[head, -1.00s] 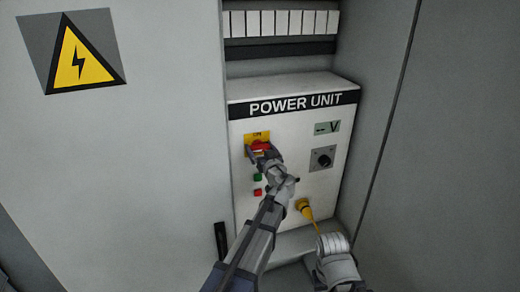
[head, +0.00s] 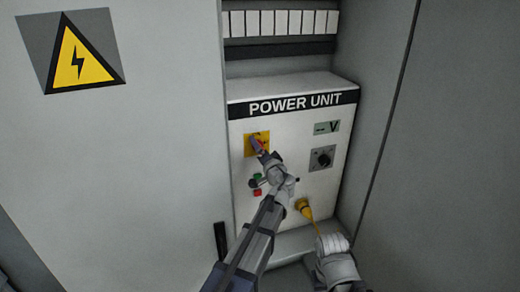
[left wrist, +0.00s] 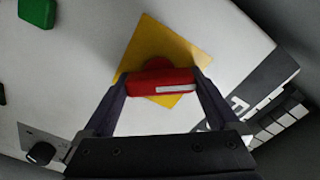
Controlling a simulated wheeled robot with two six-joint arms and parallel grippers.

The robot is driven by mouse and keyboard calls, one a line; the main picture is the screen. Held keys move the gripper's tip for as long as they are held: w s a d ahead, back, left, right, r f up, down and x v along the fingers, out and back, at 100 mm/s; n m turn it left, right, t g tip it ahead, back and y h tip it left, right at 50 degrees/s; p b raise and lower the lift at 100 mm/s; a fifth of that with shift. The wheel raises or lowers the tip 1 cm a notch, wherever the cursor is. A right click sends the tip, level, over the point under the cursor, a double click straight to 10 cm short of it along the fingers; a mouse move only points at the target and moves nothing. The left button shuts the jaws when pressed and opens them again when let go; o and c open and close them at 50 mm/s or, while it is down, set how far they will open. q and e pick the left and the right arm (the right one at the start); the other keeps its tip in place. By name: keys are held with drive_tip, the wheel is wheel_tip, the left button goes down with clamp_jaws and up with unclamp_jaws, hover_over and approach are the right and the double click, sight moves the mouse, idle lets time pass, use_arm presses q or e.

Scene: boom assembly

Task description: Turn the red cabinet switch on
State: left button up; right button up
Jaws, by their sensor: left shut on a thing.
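The red cabinet switch (left wrist: 158,84) is a red handle with a white stripe on a yellow square plate (left wrist: 190,52), on the front of the white power unit (head: 295,150). My left gripper (left wrist: 160,88) is shut on the red handle, one finger at each end of it. In the head view the left gripper (head: 262,147) covers most of the switch, and the yellow plate shows around it. My right arm's end (head: 335,262) is at the lower right; its fingers cannot be made out. The small display (head: 327,127) shows dashes and a V.
A black knob (head: 322,158) sits right of the switch. Green (head: 257,177) and red (head: 257,192) buttons are below it. A yellow plug (head: 305,207) with a cable is at the lower right of the unit. The cabinet door (head: 130,160) stands at the left.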

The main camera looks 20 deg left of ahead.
use_arm(q)
drive_tip(key=m, duration=0.7)
drive_tip(key=shift+f, duration=0.1)
idle(0.7)
drive_tip(key=o, duration=1)
drive_tip(key=v, duration=0.7)
drive_tip(key=shift+s+d, duration=0.25)
drive_tip(key=shift+s, duration=0.1)
